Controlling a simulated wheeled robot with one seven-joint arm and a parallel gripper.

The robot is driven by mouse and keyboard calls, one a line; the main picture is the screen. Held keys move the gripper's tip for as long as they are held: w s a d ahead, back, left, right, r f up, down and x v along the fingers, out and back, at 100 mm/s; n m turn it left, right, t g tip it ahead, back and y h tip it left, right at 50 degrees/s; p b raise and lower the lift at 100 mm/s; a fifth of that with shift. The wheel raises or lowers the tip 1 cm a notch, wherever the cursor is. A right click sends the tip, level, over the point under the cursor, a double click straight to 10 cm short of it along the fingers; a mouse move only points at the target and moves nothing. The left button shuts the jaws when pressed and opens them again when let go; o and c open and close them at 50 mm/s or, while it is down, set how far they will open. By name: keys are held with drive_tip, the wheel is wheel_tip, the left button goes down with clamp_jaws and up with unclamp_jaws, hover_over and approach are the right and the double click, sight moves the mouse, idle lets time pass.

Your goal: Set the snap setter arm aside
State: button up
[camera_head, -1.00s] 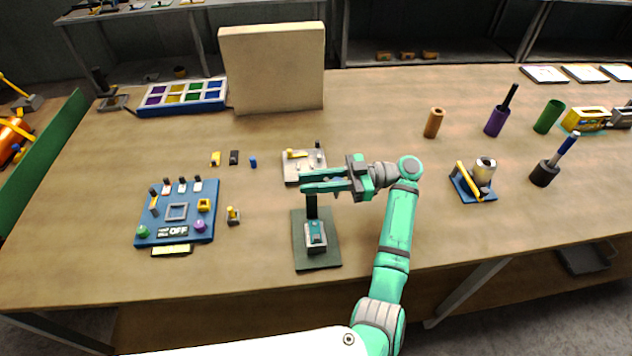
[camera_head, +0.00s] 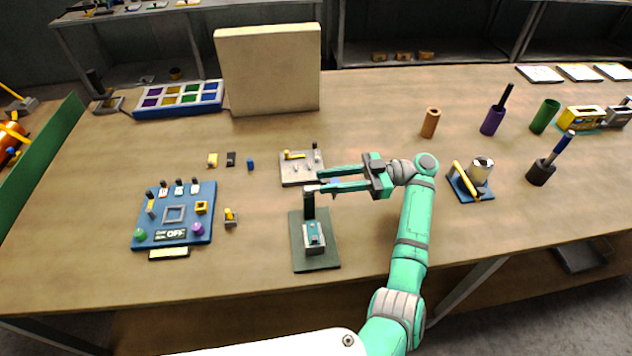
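The snap setter (camera_head: 313,236) stands on a dark green mat (camera_head: 323,262) near the front of the table. It has a grey and teal base and a dark upright post (camera_head: 309,207) with a small grey piece at its top. I cannot tell which part is its arm. My gripper (camera_head: 320,180) is open, its two teal fingers pointing left and spread apart just above the post top. Nothing is clearly held between them. A small blue bit shows between the fingers, and I cannot tell what it belongs to.
A grey plate (camera_head: 290,176) with a yellow lever and pegs lies just behind my fingers. A blue panel (camera_head: 160,215) is at left. A blue stand (camera_head: 463,190) with a metal cup is at right. Bare table lies between my arm and that stand.

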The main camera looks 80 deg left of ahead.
drive_tip(key=shift+w, duration=2.4)
